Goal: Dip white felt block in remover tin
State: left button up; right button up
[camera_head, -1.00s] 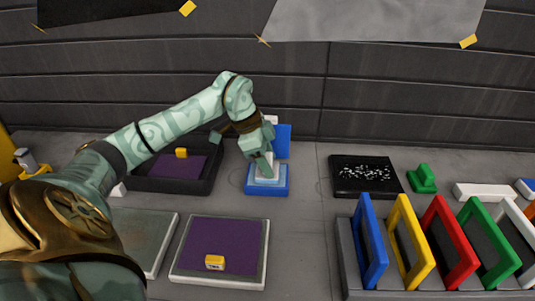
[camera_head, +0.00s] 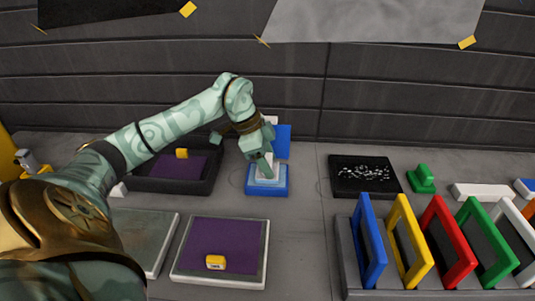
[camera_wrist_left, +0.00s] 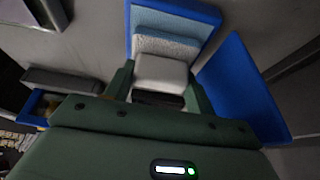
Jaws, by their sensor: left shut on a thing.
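The white felt block (camera_wrist_left: 165,68) is between the fingers of my left gripper (camera_head: 264,170), with a smooth pale back and a fuzzy felt face in the left wrist view. My left gripper is shut on it and points down over the open blue remover tin (camera_head: 266,191). The tin also shows in the left wrist view (camera_wrist_left: 216,18), with a pale blue inside. The block is within the tin's outline; how deep it sits, or whether it touches the inside, I cannot tell. A blue lid (camera_head: 284,144) stands upright behind the tin. My right gripper is not in view.
A black tray (camera_head: 207,181) with purple lies left of the tin. A purple panel (camera_head: 225,238) carries a yellow block (camera_head: 215,262) in front. A black tray with white specks (camera_head: 366,176) and a rack of coloured frames (camera_head: 370,245) stand right.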

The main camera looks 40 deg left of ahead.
aim_at(268, 159)
pick_arm(q)
jog(key=shift+f, duration=0.15)
